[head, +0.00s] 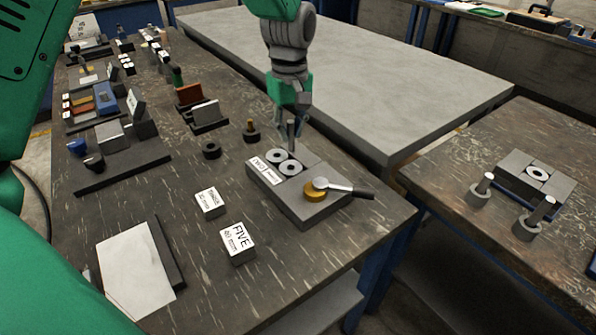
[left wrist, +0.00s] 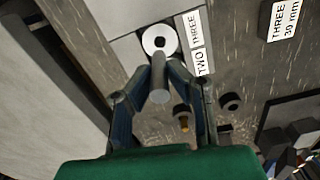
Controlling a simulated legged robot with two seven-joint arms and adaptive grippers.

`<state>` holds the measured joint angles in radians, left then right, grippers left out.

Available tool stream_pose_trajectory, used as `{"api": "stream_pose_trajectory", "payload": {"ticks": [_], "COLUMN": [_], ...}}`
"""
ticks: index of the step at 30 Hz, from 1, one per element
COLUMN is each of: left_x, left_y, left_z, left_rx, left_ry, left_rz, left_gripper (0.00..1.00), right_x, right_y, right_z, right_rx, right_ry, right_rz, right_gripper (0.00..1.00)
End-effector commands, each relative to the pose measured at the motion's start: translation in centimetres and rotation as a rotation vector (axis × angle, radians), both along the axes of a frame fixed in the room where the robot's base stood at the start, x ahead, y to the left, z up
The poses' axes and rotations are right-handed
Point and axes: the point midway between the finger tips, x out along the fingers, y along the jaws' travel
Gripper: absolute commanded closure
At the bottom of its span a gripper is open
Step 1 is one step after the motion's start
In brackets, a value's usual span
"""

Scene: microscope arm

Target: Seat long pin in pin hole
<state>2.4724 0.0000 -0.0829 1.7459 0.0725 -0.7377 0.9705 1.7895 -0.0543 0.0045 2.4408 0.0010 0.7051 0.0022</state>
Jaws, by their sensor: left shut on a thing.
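My left gripper (head: 290,103) is shut on a grey cylindrical pin (head: 291,132), held roughly upright at the back edge of a grey block fixture (head: 318,207). The fixture has two white rings with dark centre holes, one behind (head: 276,156) and one in front (head: 289,167). In the left wrist view the gripper fingers (left wrist: 158,95) close on the pin (left wrist: 158,77). Its far end appears just short of a white ring (left wrist: 160,40), overlapping its edge in the picture. I cannot tell whether it touches. My right gripper is not in view.
A brass disc (head: 314,190) and a dark-handled tool (head: 345,189) lie on the fixture.

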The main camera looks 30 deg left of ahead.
Motion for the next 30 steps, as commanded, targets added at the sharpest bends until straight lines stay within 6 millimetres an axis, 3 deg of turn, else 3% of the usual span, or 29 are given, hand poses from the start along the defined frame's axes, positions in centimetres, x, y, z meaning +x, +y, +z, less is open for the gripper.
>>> {"api": "stream_pose_trajectory", "payload": {"ticks": [3, 10, 16, 26, 27, 28, 29, 30], "left_x": [-0.1, -0.2, -0.1, -0.1, -0.1, -0.1, -0.1, -0.1], "left_y": [0.0, -0.2, -0.3, -0.2, -0.2, -0.2, -0.2, -0.2], "left_z": [-2.4, -4.0, -6.8, -7.1, -7.2, -7.2, -7.2, -7.2], "left_rx": [-0.001, 0.001, 0.003, 0.001, 0.001, 0.001, 0.001, 0.001], "left_ry": [0.003, 0.0, 0.001, -0.003, -0.002, -0.002, -0.002, -0.002], "left_rz": [0.001, 0.0, 0.0, 0.0, 0.0, 0.0, 0.0, 0.0], "left_gripper": [1.0, 1.0, 1.0, 1.0, 0.83, 0.72, 0.65, 0.65], "right_x": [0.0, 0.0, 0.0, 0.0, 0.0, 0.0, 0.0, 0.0], "right_y": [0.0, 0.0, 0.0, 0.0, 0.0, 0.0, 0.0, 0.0], "right_z": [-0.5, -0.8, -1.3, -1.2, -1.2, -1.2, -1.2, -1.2], "right_rx": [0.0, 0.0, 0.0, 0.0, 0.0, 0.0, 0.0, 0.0], "right_ry": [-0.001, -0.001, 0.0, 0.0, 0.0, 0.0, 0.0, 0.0], "right_rz": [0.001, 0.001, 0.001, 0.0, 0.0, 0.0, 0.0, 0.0], "right_gripper": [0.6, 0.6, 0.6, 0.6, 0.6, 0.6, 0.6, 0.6]}}
